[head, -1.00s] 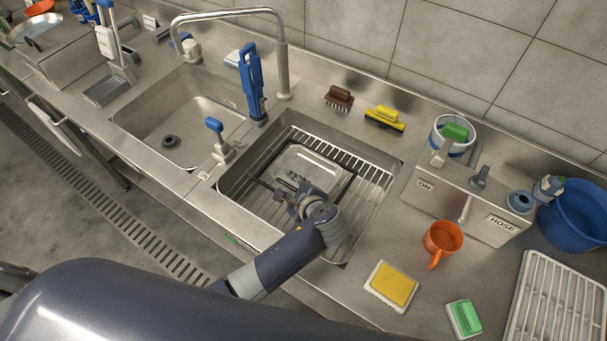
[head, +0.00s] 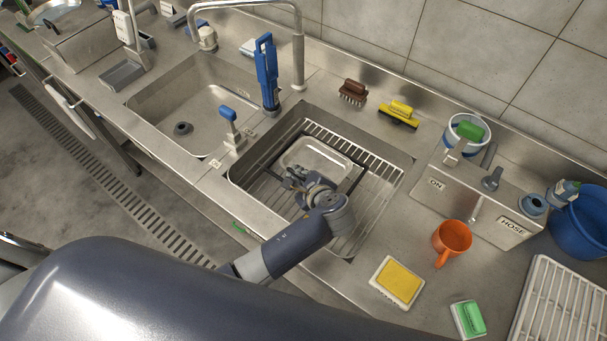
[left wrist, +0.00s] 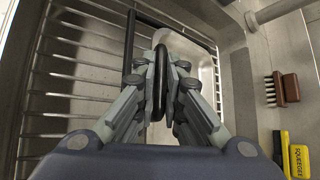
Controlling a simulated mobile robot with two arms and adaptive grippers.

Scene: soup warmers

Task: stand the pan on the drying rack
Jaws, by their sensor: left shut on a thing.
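A shallow silver rectangular pan (head: 316,156) lies over the wire grid (head: 375,190) in the right basin; its body also shows ahead of the fingers in the left wrist view (left wrist: 192,58). My left gripper (head: 302,184) is at the pan's near side, low in the basin. In the left wrist view its fingers (left wrist: 161,78) are closed on a narrow black piece, seen edge-on, which looks like the pan's handle. The fingers partly hide where it joins the pan. A white slatted rack (head: 566,308) lies on the counter at the lower right. My right gripper is not in view.
The ON/HOSE box (head: 475,200) and blue bucket (head: 583,225) are behind. A brush (head: 353,92), squeegee (head: 398,114) and faucet (head: 297,60) line the back.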

